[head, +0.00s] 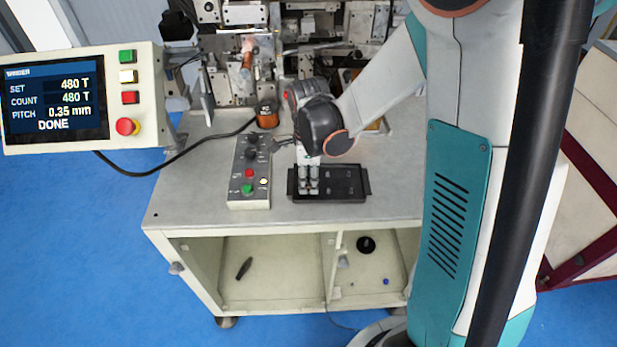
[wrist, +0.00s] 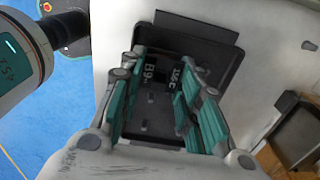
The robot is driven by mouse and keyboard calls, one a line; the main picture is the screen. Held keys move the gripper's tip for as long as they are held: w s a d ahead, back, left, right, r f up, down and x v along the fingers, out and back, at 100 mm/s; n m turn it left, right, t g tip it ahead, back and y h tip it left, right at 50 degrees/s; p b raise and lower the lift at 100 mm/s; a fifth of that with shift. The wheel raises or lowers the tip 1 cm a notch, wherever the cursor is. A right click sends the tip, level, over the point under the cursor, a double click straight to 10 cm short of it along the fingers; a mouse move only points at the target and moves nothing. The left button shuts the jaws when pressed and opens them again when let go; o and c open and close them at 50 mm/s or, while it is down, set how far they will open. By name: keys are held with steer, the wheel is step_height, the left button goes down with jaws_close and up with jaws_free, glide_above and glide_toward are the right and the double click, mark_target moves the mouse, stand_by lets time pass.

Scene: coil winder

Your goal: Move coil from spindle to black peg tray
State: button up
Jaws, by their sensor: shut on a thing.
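The black peg tray (head: 345,183) lies on the machine's grey table near its front edge. It also shows in the wrist view (wrist: 215,28), below my fingers. My gripper (head: 308,187) points down over the left part of the tray, with its fingertips at or just above the tray floor. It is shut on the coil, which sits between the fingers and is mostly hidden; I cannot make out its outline. In the wrist view my gripper (wrist: 155,108) has teal-padded fingers on both sides of a dark area with white lettering. The spindle area at the back shows a copper-coloured part (head: 247,62).
A button box (head: 249,172) stands just left of the tray. An orange-brown spool (head: 267,116) sits behind it. The winder display (head: 55,103) at the left reads DONE, 480 T. The winder's metal frame (head: 225,85) fills the back. The table's left front is clear.

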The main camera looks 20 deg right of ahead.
steer(key=shift+f+b, duration=0.95)
steer(key=shift+f, duration=0.15)
steer(key=o, duration=1.1)
steer(key=shift+c, duration=0.2)
steer(key=shift+r, duration=0.1)
step_height(320, 180, up, 12)
